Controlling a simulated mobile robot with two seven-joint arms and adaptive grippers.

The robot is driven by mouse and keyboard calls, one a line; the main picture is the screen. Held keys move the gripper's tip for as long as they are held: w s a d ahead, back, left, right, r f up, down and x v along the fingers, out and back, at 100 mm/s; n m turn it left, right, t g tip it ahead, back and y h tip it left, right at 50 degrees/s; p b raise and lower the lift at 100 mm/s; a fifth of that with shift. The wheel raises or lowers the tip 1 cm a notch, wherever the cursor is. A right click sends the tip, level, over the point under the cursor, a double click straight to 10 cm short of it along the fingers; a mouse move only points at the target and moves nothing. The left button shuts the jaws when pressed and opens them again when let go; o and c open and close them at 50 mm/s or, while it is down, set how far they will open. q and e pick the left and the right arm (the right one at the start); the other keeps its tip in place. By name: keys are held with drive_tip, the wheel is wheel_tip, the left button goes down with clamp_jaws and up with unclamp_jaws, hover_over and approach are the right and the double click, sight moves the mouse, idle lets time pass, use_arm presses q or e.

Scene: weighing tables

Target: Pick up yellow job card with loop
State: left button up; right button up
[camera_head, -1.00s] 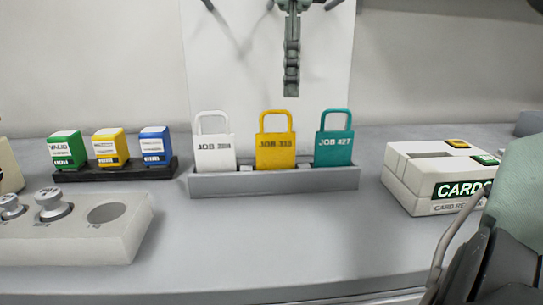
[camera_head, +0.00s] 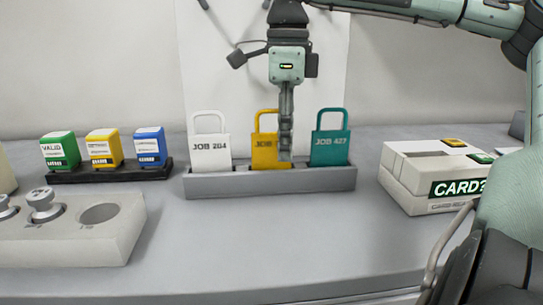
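The yellow job card (camera_head: 264,154) with a loop handle stands upright in a grey rack (camera_head: 230,186), between a white card (camera_head: 211,152) and a teal card (camera_head: 331,150). My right gripper (camera_head: 286,156) points straight down from above. Its fingers overlap the right part of the yellow card and hide part of its loop and label. I see the fingers edge-on, so I cannot tell whether they are apart or touch the card. My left gripper is not in view.
A white box marked CARD? (camera_head: 417,177) stands to the right. Green (camera_head: 60,150), yellow (camera_head: 104,148) and blue (camera_head: 150,147) blocks sit in a dark tray at left. A grey weight block (camera_head: 100,245) is at front left. The table's front middle is clear.

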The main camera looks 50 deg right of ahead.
clamp_jaws()
drive_tip(key=shift+r, duration=0.15)
